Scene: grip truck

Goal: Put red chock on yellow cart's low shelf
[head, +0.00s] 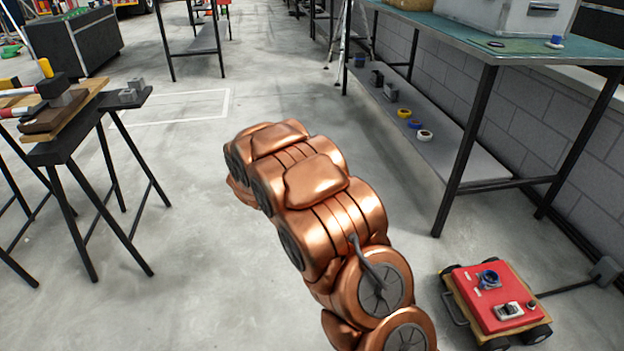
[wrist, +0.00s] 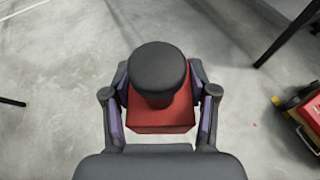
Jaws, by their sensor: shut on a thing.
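My gripper (wrist: 160,108) shows in the wrist view, with a finger on each side of the red chock (wrist: 162,123). It is shut on the chock. A round black knob stands over the red block and hides part of it. Grey floor shows around the chock. In the head view my copper arm reaches forward, and neither my gripper nor the chock can be seen.
In the head view, a low red-topped trolley (head: 480,292) with small items stands at lower right. A long bench (head: 478,48) with a lower shelf (head: 445,150) runs along the right wall. A black trestle table (head: 72,146) stands at left. The middle floor is clear.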

